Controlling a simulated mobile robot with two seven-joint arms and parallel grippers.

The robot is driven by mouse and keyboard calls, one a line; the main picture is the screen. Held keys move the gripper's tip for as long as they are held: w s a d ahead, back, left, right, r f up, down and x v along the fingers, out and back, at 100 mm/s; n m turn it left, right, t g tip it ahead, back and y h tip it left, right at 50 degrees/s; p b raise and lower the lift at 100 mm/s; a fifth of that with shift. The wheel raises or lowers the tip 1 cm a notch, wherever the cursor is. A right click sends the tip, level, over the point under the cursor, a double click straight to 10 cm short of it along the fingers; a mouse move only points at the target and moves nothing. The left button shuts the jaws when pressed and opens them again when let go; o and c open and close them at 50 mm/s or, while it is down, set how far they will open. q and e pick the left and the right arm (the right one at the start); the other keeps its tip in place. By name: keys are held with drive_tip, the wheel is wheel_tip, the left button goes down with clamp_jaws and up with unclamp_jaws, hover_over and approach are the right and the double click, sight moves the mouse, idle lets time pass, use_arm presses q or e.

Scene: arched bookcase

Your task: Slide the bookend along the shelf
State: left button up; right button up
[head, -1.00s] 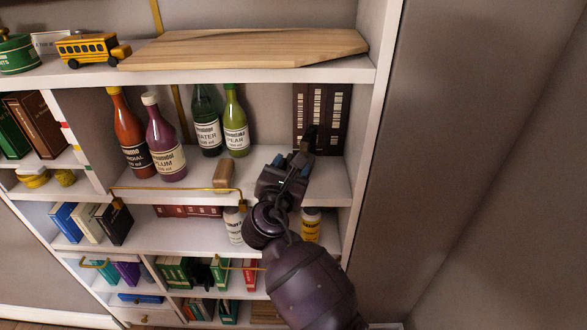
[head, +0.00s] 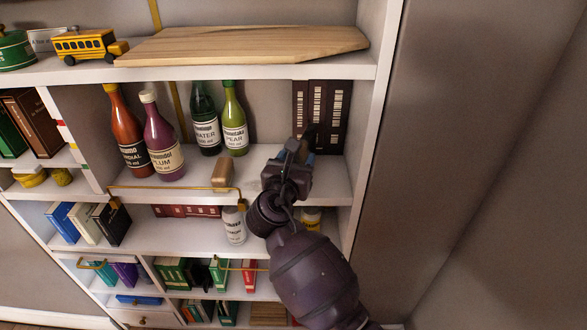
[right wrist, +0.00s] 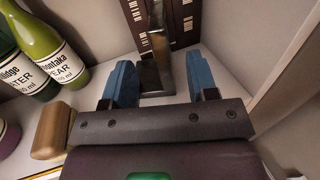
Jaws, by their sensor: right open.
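The bookend appears as a dark metal upright (right wrist: 162,52) on a flat foot, in front of dark brown books (right wrist: 185,14) in the right wrist view. In the head view only a small dark part of it (head: 310,131) shows above my right gripper (head: 301,152). In the right wrist view my right gripper (right wrist: 162,84) is open, with one blue finger to each side of the bookend's lower part. I cannot tell whether either finger touches it. My left gripper is not in view.
A wooden block (head: 222,173) sits left of my right gripper on the same shelf (head: 255,163). Several bottles, including a green pear bottle (head: 235,120), stand further left. The bookcase's side wall (head: 367,120) is close on the right. A wooden board (head: 240,46) lies on the shelf above.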

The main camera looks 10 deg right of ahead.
sight(303, 149)
drive_tip(key=b+x, duration=0.1)
drive_tip(key=x, duration=0.2)
drive_tip(key=b+x, duration=0.2)
drive_tip(key=x, duration=0.2)
drive_tip(key=shift+w+d+f+b, duration=0.1)
drive_tip(key=shift+w+f+b, duration=0.1)
drive_tip(key=shift+b, duration=0.1)
drive_tip(key=shift+w+d+r, duration=0.2)
drive_tip(key=shift+w+d, duration=0.05)
drive_tip(key=shift+w, duration=0.2)
clamp_jaws()
